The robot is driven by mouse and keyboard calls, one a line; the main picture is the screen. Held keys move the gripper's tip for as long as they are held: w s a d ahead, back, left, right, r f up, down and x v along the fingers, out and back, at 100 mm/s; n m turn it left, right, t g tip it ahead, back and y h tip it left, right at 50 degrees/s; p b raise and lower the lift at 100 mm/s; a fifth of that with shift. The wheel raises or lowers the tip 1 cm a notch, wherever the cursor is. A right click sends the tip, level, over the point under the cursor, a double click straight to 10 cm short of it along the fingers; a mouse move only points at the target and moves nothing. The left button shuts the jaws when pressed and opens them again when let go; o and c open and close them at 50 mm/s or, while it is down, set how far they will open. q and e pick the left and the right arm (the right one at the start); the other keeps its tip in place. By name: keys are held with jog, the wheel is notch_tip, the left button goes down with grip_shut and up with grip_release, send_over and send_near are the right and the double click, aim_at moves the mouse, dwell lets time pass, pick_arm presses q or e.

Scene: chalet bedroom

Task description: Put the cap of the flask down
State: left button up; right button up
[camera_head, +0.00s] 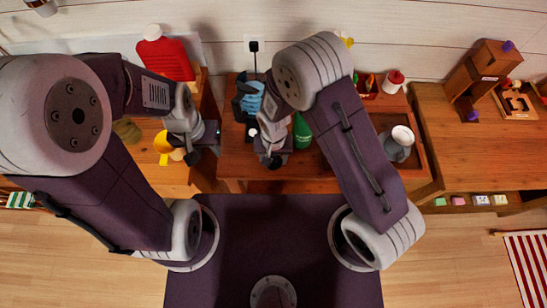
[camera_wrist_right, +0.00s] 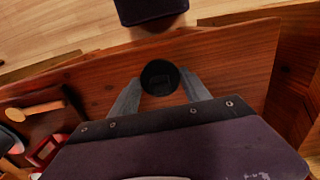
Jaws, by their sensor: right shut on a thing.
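My right gripper (camera_head: 272,158) hangs over the middle wooden table, near its front edge. In the right wrist view its two fingers (camera_wrist_right: 160,84) are shut on a dark round cap (camera_wrist_right: 160,76), one finger on each side. Bare wood shows around the cap; I cannot tell whether it touches the table. A green bottle (camera_head: 301,131) stands just right of the right gripper, partly hidden by my arm. I cannot tell whether it is the flask. My left gripper (camera_head: 207,146) is over the gap between the left and middle tables; its opening is unclear.
A yellow mug (camera_head: 162,147) and a red jug (camera_head: 163,55) stand at the left. A blue item (camera_head: 250,98) is behind my right gripper. A grey pitcher (camera_head: 398,145) stands in a tray at the right of the middle table. The table (camera_head: 240,165) has clear front space.

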aim_at(274, 158)
jog(key=shift+w+f, duration=0.1)
jog(key=shift+f, duration=0.1)
jog(key=shift+f, duration=0.1)
jog(key=o, duration=1.3)
jog(key=shift+o, duration=0.2)
notch_tip(274, 158, up, 12)
